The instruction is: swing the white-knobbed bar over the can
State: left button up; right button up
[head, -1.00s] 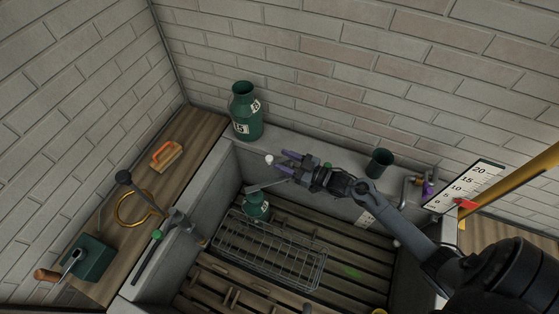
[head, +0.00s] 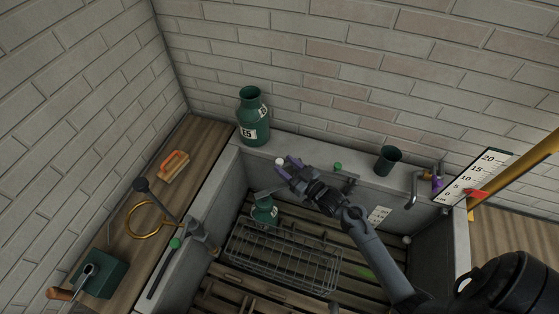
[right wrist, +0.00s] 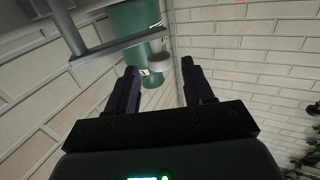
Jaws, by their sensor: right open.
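The white knob (head: 279,161) stands near the trough's back wall; in the right wrist view it (right wrist: 159,62) is at the end of a grey bar (right wrist: 112,47). My right gripper (head: 287,166) is open, its purple-tipped fingers close to the knob. In the wrist view the knob appears between the fingers, toward their tips, with no clear contact. A small green can (head: 263,212) with a white label stands in the trough, below and left of the knob. A larger green can (head: 252,118) stands on the back ledge. My left gripper is not in view.
A wire basket (head: 285,260) lies on the trough's slats. A green cup (head: 388,160) stands on the ledge at right, near a metal tap (head: 415,188) and a scale board (head: 480,178). A brush (head: 174,166) and brass ring (head: 146,220) lie on the left bench.

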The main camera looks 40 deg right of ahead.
aim_at(282, 163)
jog(key=shift+w+a, duration=0.15)
jog(key=shift+w, duration=1.6)
grip_shut()
